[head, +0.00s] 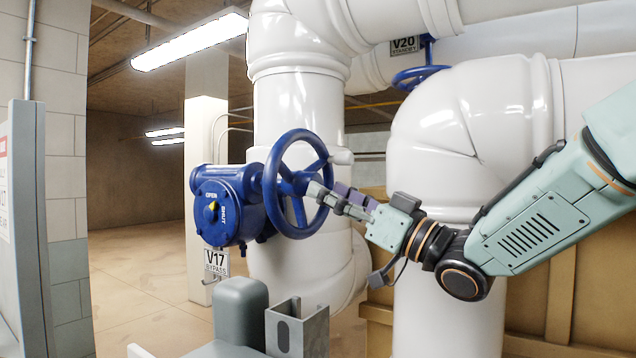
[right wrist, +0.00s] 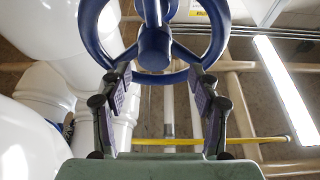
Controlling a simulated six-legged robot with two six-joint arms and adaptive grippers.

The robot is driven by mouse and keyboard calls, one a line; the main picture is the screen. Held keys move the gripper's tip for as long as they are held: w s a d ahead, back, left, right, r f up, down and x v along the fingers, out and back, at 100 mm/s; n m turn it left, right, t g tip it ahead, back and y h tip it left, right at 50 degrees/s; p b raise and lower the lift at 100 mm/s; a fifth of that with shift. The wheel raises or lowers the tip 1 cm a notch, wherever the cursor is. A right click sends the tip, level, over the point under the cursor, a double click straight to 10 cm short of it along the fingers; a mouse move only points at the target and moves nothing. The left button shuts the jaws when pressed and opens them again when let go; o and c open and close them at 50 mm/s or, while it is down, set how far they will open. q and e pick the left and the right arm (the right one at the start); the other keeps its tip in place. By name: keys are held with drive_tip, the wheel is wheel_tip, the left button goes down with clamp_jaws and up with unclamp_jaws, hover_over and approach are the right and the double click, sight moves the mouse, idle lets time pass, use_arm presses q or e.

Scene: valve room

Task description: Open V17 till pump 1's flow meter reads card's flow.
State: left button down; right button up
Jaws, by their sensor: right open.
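The blue V17 handwheel (head: 272,180) stands on edge on its blue gearbox (head: 205,222), above a tag reading V17 BYPASS (head: 216,263). The gearbox face carries OPEN and SHUT marks and a small yellow pointer; its exact setting is too small to tell. My right gripper (head: 328,200) reaches in from the right to the near side of the wheel. In the right wrist view its fingers (right wrist: 161,76) are spread apart at the wheel's rim, with the hub (right wrist: 154,46) just beyond; contact is unclear. My left gripper and pump 1's flow meter are not in view.
Large white pipes (head: 298,110) stand right behind the wheel. A second blue wheel, V20 (head: 420,76), tagged STANDBY, sits higher at the right. A grey panel (head: 28,230) with a cut-off sign is at the left edge. Open floor (head: 140,270) lies behind at the left.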

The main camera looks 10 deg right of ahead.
sight(294, 184)
drive_tip(key=w, duration=0.1)
drive_tip(key=w+a, duration=0.2)
drive_tip(key=w, duration=0.1)
drive_tip(key=shift+a+r+p, duration=0.1)
drive_tip(key=shift+r+p, duration=0.25)
drive_tip(key=shift+s+r, duration=0.3)
drive_tip(key=shift+s, duration=0.4)
drive_tip(key=shift+c, duration=0.5)
drive_tip(key=shift+w+a, duration=0.1)
drive_tip(key=shift+c, duration=0.8)
drive_tip(key=shift+w+f, duration=0.2)
drive_tip(key=shift+w, duration=0.25)
drive_tip(key=shift+c, duration=2.2)
drive_tip(key=shift+s, duration=0.15)
drive_tip(key=shift+c, duration=1.4)
clamp_jaws()
drive_tip(key=shift+r, duration=0.1)
